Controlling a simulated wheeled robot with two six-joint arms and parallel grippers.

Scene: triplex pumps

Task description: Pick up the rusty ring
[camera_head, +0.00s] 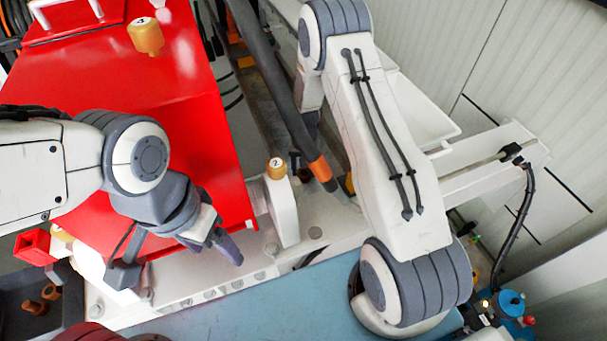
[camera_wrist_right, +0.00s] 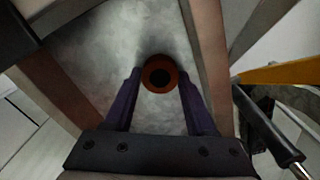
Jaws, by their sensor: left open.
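A rusty ring (camera_wrist_right: 159,75) with a dark centre stands out on a grey, worn surface in the right wrist view. My right gripper (camera_wrist_right: 159,72) is open, with its two purple-grey fingers on either side of the ring. Small gaps show between the fingers and the ring, and I cannot tell the height difference. In the head view, the right gripper is mostly hidden by my arm. My left gripper (camera_head: 177,263) is open and empty over the front edge of the red housing. Small rusty pieces (camera_head: 36,307) lie in a dark bin at the lower left.
A red housing (camera_head: 185,110) fills the left. A white block with a gold cap marked 2 (camera_head: 277,168) and a grey pipe with an orange band (camera_head: 320,168) stand near my right arm.

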